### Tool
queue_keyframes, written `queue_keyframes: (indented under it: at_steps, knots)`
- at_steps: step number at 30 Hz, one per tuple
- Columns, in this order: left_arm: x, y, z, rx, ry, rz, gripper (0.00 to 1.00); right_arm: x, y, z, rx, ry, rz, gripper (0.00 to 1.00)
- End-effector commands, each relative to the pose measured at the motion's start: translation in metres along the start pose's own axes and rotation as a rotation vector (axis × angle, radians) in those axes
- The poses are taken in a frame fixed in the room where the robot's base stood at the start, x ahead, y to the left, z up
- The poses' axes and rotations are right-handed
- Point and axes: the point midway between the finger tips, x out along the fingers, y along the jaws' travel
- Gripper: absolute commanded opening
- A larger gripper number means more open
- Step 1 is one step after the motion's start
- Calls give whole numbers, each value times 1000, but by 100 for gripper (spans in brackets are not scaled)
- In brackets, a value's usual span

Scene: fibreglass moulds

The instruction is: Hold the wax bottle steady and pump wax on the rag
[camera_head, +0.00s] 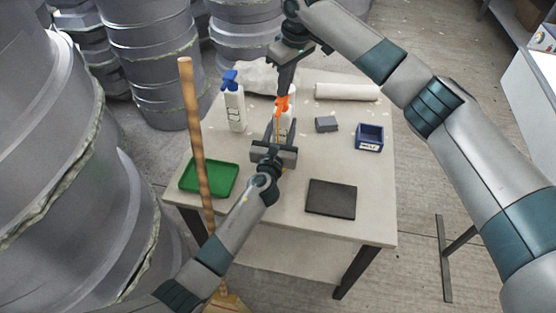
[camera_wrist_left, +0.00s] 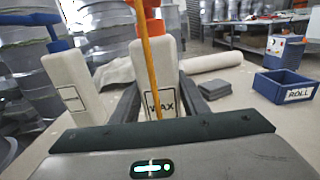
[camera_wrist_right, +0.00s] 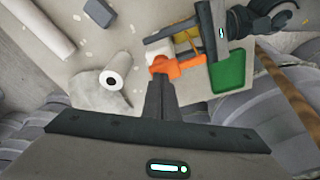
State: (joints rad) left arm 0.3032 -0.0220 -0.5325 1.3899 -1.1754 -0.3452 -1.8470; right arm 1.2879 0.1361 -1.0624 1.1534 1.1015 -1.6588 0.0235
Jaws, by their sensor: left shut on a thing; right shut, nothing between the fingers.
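The white wax bottle (camera_wrist_left: 160,75), labelled WAX, stands upright on the table with an orange pump head (camera_head: 283,103). My left gripper (camera_head: 273,150) is shut around the bottle from the front. My right gripper (camera_head: 285,88) points down, shut and empty, with its tips at the orange pump; I cannot tell whether they touch it. A thin amber strand (camera_wrist_left: 149,60) runs down from the pump in front of the bottle. A pale crumpled cloth (camera_head: 255,76) lies at the back of the table, and a small grey folded piece (camera_head: 326,124) lies right of the bottle; I cannot tell which is the rag.
A white bottle with a blue pump (camera_head: 235,106) stands left of the wax bottle. A green tray (camera_head: 209,179), dark flat pad (camera_head: 331,199), blue ROLL box (camera_head: 369,137) and white roll (camera_head: 347,92) lie on the table. A wooden handle (camera_head: 195,140) rises at its left edge.

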Motion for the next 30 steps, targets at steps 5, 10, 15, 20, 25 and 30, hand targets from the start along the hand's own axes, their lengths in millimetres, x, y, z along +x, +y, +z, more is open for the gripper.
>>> queue_keyframes:
  at_steps: [5, 10, 15, 20, 25, 30]
  knots:
    - [0, 0, 0, 0, -1, -1, 13, 7, 0, 2, 1, -2, -1, 0]
    - [0, 0, 0, 0, -1, -1, 13, 7, 0, 2, 1, -2, -1, 0]
    - [0, 0, 0, 0, -1, -1, 13, 5, 0, 2, 1, -3, -1, 0]
    - [0, 0, 1, 0, -1, -1, 13, -1, 0, 0, 1, -3, 0, 0]
    - [0, 0, 1, 0, -1, -1, 13, -10, 0, -2, 1, -2, 0, 0]
    - [0, 0, 1, 0, -1, 0, 13, -18, 0, -3, 1, -2, -1, 0]
